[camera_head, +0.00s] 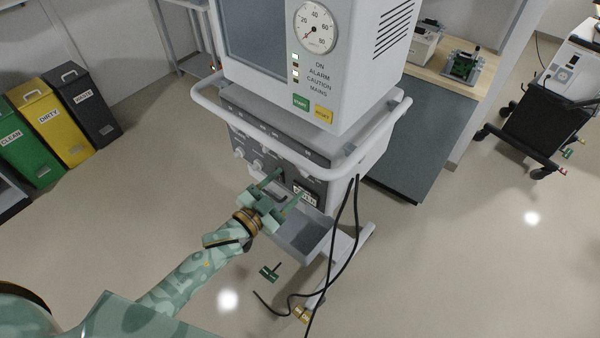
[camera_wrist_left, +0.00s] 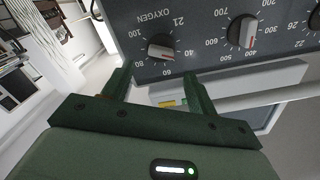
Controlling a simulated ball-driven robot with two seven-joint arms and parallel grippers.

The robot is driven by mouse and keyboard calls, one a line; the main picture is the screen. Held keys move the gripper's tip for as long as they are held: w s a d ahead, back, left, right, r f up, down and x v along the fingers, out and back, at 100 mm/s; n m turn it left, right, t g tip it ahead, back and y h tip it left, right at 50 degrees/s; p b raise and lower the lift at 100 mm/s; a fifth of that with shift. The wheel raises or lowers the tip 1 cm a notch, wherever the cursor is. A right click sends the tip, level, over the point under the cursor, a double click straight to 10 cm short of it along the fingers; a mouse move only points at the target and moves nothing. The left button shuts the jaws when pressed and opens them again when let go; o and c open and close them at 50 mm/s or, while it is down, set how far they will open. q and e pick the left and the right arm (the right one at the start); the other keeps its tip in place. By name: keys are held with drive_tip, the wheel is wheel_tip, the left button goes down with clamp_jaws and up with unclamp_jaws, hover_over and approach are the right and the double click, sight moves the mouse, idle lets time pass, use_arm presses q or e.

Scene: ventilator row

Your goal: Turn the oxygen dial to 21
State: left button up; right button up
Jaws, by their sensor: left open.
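The oxygen dial (camera_wrist_left: 162,47) is a dark round knob on the dark grey panel, with a printed scale from 21 to 100 that appears upside down in the left wrist view. I cannot tell its exact setting. In the head view my left gripper and its arm reach the front panel (camera_head: 248,158) of the ventilator, largely covering that dial. My left gripper (camera_head: 286,188) is open. In the left wrist view its two green fingers (camera_wrist_left: 156,82) point at the panel just below the oxygen dial, apart from each other with nothing visible between them. My right gripper is not in view.
A second dial (camera_wrist_left: 243,32) sits right of the oxygen dial in the wrist view. A white rail (camera_head: 352,160) runs round the ventilator, above the panel. A grey tray (camera_head: 305,238) lies below, and black hoses (camera_head: 345,255) hang at its right.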

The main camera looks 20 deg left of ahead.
sight(301, 172)
use_arm(q)
drive_tip(key=x, duration=0.6)
drive_tip(key=shift+b, duration=0.3)
drive_tip(key=c, duration=1)
